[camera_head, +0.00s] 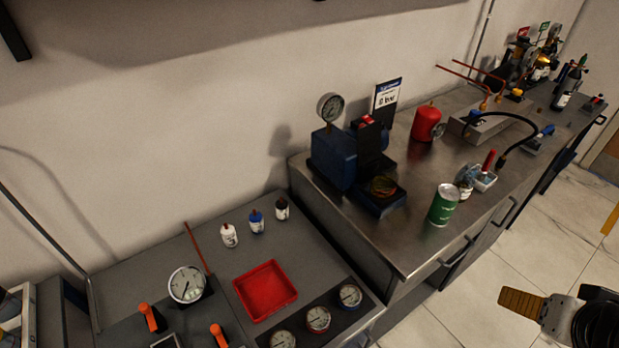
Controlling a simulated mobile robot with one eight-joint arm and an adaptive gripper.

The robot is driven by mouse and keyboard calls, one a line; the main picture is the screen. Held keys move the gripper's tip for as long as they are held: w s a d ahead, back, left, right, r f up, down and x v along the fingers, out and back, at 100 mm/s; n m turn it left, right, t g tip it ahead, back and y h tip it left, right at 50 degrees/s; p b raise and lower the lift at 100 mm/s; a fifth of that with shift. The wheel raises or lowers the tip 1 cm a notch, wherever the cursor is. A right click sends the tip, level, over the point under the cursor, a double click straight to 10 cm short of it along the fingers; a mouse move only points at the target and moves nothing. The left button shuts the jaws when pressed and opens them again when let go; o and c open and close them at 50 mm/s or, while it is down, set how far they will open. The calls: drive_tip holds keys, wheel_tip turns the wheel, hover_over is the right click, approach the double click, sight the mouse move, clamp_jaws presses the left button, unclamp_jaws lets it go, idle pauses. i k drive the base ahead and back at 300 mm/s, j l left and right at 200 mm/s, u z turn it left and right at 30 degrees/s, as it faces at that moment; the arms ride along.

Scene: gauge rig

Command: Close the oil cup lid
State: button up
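A dark blue gauge rig (334,160) stands on the metal bench at the centre, with a round dial gauge (330,107) on top. At its front right is a low round cup (383,187) with an amber inside, which looks like the oil cup, and its top appears uncovered. A dark upright plate (371,146) stands just behind the cup; I cannot tell whether it is the lid. My gripper (522,303) is at the lower right, over the floor and well apart from the rig. One tan finger shows clearly, so its opening cannot be judged.
A green can (443,205) stands near the bench's front edge, right of the cup. A red canister (425,123) and a sign (386,97) stand behind. A lower bench at left holds a red tray (265,290), small bottles (256,222) and gauges. Tiled floor at right is clear.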

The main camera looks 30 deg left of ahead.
sight(369, 137)
drive_tip(key=u, duration=1)
